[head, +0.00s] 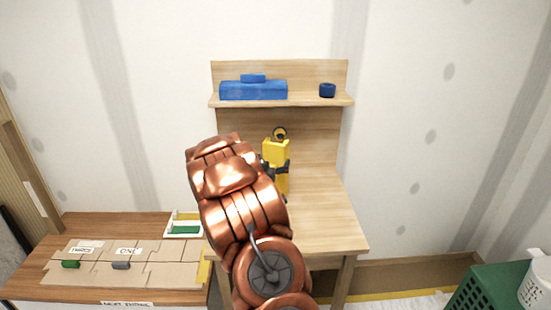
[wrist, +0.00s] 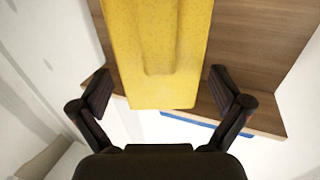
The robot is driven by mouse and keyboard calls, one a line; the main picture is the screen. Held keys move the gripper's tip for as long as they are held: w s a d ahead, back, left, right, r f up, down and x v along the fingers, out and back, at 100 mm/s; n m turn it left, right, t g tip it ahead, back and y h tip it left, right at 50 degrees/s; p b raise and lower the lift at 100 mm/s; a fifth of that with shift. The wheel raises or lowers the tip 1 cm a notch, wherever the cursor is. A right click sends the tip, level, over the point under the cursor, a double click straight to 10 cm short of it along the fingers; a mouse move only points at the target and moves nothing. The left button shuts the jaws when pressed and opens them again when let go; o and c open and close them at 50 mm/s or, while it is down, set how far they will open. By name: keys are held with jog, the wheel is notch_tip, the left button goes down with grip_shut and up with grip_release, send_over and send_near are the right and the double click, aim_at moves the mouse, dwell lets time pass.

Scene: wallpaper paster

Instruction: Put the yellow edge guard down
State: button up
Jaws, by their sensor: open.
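The yellow edge guard (head: 275,151) stands upright at the wooden desk (head: 325,215), in front of its back panel, with a dark ring at its top. Its foot is partly hidden by my arm, so I cannot tell for sure that it rests on the desktop. It fills the upper middle of the wrist view (wrist: 158,50). My gripper (wrist: 160,75) is open, with one dark finger on each side of the guard and a visible gap on both sides. In the head view, my copper arm hides most of the gripper.
A shelf (head: 308,99) above the desk holds a blue box-like tool (head: 253,90) and a dark blue roll (head: 327,90). A lower bench (head: 140,222) at left carries labelled cardboard with small green and grey pieces, and a white-yellow tray (head: 184,217). A green crate (head: 490,288) is at lower right. The right desktop is clear.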

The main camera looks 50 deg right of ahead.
jog(key=b+v, duration=0.1)
jog(key=v, duration=0.6)
jog(key=shift+a, duration=0.25)
jog(key=shift+r, duration=0.1)
jog(key=w+a+f+n+t+y, duration=0.15)
jog(key=w+a+y, duration=0.25)
jog(key=a, duration=0.4)
jog(key=w+a+f+n+t+y, duration=0.1)
jog(key=w+a+n+t+y, duration=0.1)
jog(key=w+a+y, duration=0.35)
jog(key=s+a+n+g+y, duration=0.1)
jog(key=s+a+n+y, duration=0.1)
jog(key=a, duration=0.7)
jog(key=s+a+n+y, duration=0.2)
jog(key=a, duration=0.7)
jog(key=s+a+n+g+y, duration=0.4)
jog(key=s+a+g, duration=0.1)
jog(key=s+a, duration=0.95)
jog(key=s+r+n+g, duration=0.2)
jog(key=s+g, duration=0.3)
jog(key=s, duration=1.3)
jog(key=shift+s+a+n, duration=0.15)
jog(key=shift+a+n, duration=0.2)
jog(key=shift+n, duration=0.1)
